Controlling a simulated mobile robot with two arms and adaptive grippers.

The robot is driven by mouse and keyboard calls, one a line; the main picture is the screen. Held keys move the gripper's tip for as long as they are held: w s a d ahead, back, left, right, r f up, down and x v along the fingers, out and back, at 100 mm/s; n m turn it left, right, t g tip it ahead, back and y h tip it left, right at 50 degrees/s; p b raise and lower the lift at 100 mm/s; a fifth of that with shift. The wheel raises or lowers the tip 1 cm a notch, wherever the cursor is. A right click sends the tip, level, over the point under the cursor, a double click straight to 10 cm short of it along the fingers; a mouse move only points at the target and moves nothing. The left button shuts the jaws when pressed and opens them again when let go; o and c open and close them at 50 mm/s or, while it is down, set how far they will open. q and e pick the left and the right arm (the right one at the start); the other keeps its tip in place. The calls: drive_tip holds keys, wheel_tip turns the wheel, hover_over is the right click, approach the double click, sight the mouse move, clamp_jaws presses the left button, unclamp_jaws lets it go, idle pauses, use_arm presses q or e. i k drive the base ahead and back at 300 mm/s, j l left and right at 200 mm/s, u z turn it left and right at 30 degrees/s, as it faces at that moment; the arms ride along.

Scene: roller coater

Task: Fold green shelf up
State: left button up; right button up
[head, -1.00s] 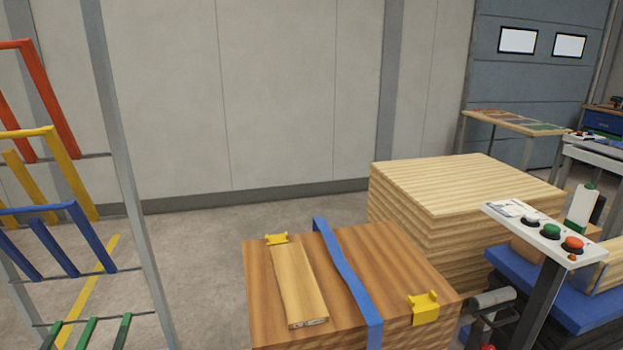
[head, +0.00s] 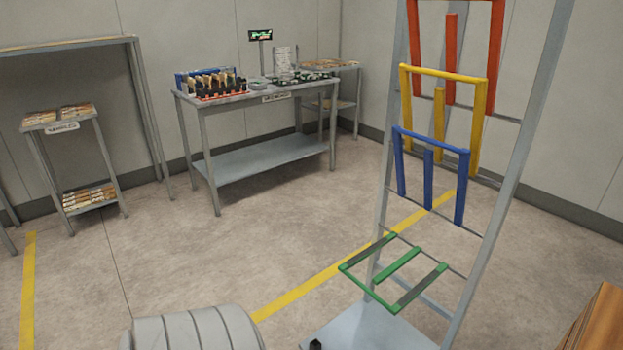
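The green shelf (head: 398,265) is the lowest on a grey metal rack at the right of the head view. It is a green frame with a middle bar, and it sticks out roughly level from the rack. The blue shelf (head: 429,177), the yellow shelf (head: 440,122) and the red shelf (head: 450,58) above it stand tilted up, close to upright. Neither of my grippers shows in the head view.
The rack's base plate (head: 368,335) rests on the floor. A grey worktable (head: 262,150) with tools stands at the back, and a small shelf stand (head: 88,165) is at the left. A wooden block (head: 603,325) is at the lower right. Open floor lies left of the rack.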

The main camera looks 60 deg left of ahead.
sight(411, 295)
drive_tip(key=u, duration=1.55)
drive_tip(key=i+j, duration=0.85)
drive_tip(key=i+l+z, duration=0.05)
drive_tip(key=i, duration=0.05)
